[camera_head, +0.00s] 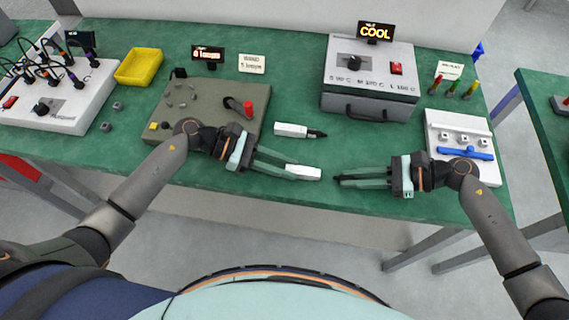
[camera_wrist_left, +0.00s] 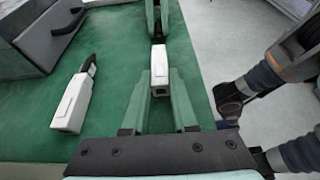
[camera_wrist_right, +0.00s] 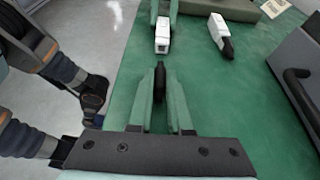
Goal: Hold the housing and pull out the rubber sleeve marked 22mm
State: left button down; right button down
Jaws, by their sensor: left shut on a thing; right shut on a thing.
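My left gripper (camera_head: 300,173) is shut on a white housing (camera_wrist_left: 159,62) just above the table's front edge. My right gripper (camera_head: 345,180) is shut on a black rubber sleeve (camera_wrist_right: 160,85). The sleeve is apart from the housing, with a clear gap between them; the two grippers face each other. The housing also shows in the right wrist view (camera_wrist_right: 162,38). A second white housing (camera_head: 291,130) with a black sleeve (camera_head: 317,134) in its end lies on the table behind. No size marking on either sleeve is readable.
A grey heater box (camera_head: 368,98) with a front handle and a COOL display stands behind. A white rack (camera_head: 452,128) with a blue part is at the right. An olive board (camera_head: 250,130) and a yellow tray (camera_head: 139,66) are at the left. Green table (camera_head: 350,150) is free between.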

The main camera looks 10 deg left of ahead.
jog(key=shift+d, duration=0.9)
jog(key=shift+d, duration=0.1)
jog(key=w+d+r+m+t+h, duration=0.1)
jog(key=w+d+r+m+t, duration=0.2)
jog(key=d+r+m+t, duration=0.5)
jog(key=f+n+g, duration=0.1)
jog(key=f, duration=0.1)
jog(key=f+n+g, duration=0.1)
jog(key=f, duration=0.2)
jog(key=f+n+g, duration=0.1)
jog(key=f, duration=0.1)
jog(key=shift+w+a+f, duration=0.25)
jog(key=shift+a, duration=0.1)
